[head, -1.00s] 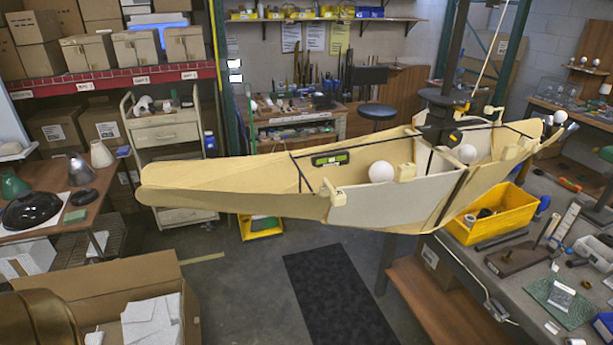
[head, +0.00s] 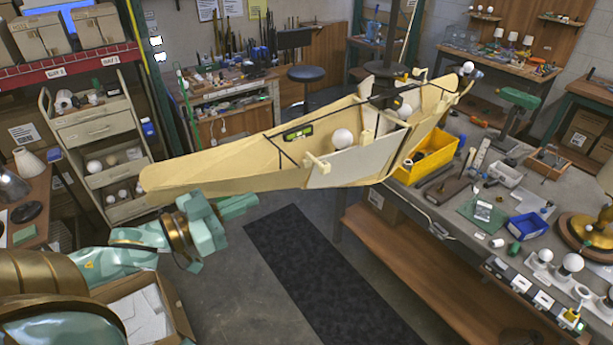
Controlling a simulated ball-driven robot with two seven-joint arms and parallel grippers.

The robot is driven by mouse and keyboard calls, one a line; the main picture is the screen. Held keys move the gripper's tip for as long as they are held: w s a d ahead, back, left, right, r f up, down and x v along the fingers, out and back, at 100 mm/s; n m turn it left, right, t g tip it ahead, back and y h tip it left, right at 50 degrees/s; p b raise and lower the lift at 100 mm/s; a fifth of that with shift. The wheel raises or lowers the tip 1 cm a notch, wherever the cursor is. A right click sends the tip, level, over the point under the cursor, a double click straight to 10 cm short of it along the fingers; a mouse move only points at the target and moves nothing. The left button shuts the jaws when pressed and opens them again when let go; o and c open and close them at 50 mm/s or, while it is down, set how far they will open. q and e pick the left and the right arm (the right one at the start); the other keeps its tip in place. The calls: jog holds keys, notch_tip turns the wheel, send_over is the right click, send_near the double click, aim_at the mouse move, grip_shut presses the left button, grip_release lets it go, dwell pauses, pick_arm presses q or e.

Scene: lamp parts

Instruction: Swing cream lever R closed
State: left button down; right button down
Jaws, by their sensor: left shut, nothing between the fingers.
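A long cream boat-shaped lamp body (head: 220,172) hangs across the middle of the head view, with grey-white side panels. A cream lever (head: 318,164) sticks out at the near panel's upper left corner. No letter is readable on either, so I cannot tell which is lever R. My left gripper (head: 240,206) is shut and empty, just below the body's left part and left of the near lever. My right gripper is not in view.
A workbench (head: 455,222) with a yellow bin (head: 428,158), a blue bin (head: 526,226) and loose parts stands at right. An open cardboard box (head: 170,295) lies below my left arm. A shelf cart (head: 95,140) stands at left. The floor over the dark mat (head: 320,270) is clear.

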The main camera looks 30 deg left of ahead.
aim_at(320, 169)
pick_arm(q)
jog(key=shift+n, duration=0.4)
jog(key=x, duration=0.4)
jog(key=p+x, duration=0.1)
jog(key=x, duration=0.8)
jog(key=shift+w+d+r, duration=0.1)
jog(key=shift+d+r, duration=0.2)
jog(key=shift+r, duration=0.05)
jog(key=shift+w+d, duration=0.15)
jog(key=shift+w, duration=0.25)
